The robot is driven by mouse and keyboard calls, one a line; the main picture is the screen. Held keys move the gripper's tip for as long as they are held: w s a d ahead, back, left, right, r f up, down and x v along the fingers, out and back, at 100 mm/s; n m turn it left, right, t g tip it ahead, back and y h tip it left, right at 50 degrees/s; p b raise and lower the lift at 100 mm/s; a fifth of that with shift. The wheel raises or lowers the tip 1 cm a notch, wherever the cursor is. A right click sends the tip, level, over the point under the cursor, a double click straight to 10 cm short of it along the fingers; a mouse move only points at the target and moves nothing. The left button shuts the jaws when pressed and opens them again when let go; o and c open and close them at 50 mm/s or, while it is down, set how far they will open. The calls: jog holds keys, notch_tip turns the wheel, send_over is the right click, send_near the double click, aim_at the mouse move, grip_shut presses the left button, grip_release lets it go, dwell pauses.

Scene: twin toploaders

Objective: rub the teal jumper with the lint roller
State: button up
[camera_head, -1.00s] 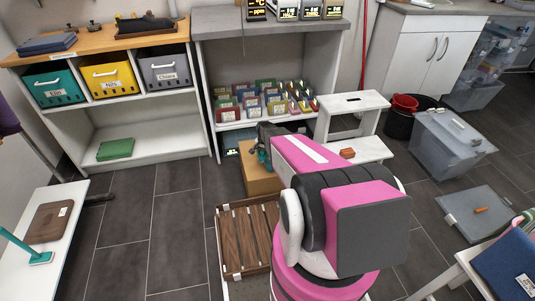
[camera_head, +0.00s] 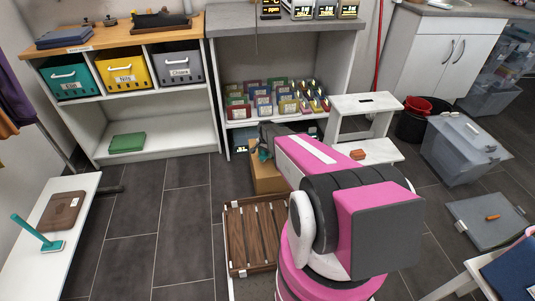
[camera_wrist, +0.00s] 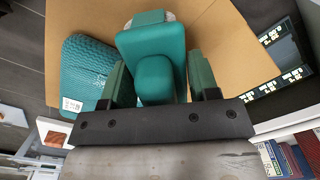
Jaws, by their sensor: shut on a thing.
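My gripper (camera_wrist: 158,88) is shut on a teal lint roller (camera_wrist: 154,78), its two green fingers on either side of it. A pale rough end shows at the top of the held thing. A teal knitted jumper (camera_wrist: 85,78), folded, with a white tag, lies to the left of it in the wrist view, over the edge of the cardboard box (camera_wrist: 220,60). I cannot tell whether the roller touches the jumper or the box. In the head view, my gripper (camera_head: 265,153) is small and partly hidden by my arm, above the box (camera_head: 266,183).
A white step stool (camera_head: 365,104) with a small orange-brown block (camera_head: 357,155) stands right of the box. A slatted wooden crate (camera_head: 231,240) is in front. Shelves (camera_head: 185,140) stand behind. A low white table (camera_head: 25,270) holds a teal T-shaped tool (camera_head: 52,247). Floor at left is clear.

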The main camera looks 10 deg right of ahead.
jog(key=shift+w, duration=0.75)
jog(key=shift+w+d, duration=0.1)
jog(key=shift+d, duration=3.4)
jog(key=shift+r, duration=0.1)
jog(key=shift+r, duration=2.95)
jog(key=shift+r, duration=1.5)
